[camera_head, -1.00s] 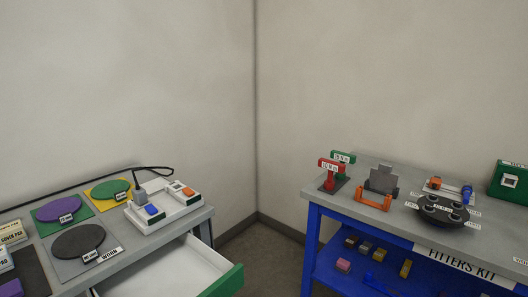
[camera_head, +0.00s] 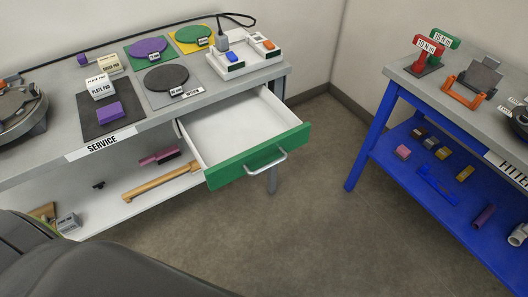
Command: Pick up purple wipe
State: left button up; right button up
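Several purple items are in view, and I cannot tell for certain which is the wipe. A purple block (camera_head: 109,112) lies on a dark mat (camera_head: 87,125) on the grey bench, behind the SERVICE label. A flat purple disc (camera_head: 148,47) lies on a green square (camera_head: 131,50) farther back. A small purple piece (camera_head: 82,59) sits near the bench's back edge. Neither of my grippers is in view.
An open, empty drawer (camera_head: 235,125) with a green front juts out from the bench. A round machine (camera_head: 18,110) stands at the bench's left end. A lower shelf holds a wooden-handled tool (camera_head: 160,182). A blue cart (camera_head: 368,140) stands right, with bare floor between.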

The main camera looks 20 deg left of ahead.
aim_at(111, 112)
jog(key=u, duration=1.75)
